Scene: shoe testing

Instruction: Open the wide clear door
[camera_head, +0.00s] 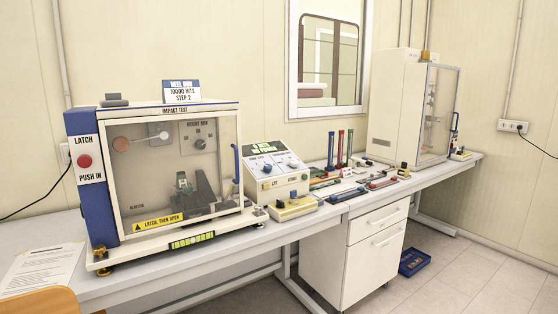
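The wide clear door (130,185) is the front of the impact test cabinet (170,110) at the left of the bench. It has a pale frame, a yellow "LATCH, THEN OPEN" label (158,222) at its lower left, and a blue handle (236,162) at its right edge. It looks closed. A blue post (82,190) at the cabinet's left carries a red button (85,161) marked "LATCH" and "PUSH IN". Through the door a pendulum disc and a dark fixture show. Neither of my grippers is in view.
A control box (275,165) with knobs stands right of the cabinet, with a small device (293,207) before it. Several tools lie farther right, before a tall white cabinet (397,105). Paper (42,268) and an orange chair back (40,302) are at lower left.

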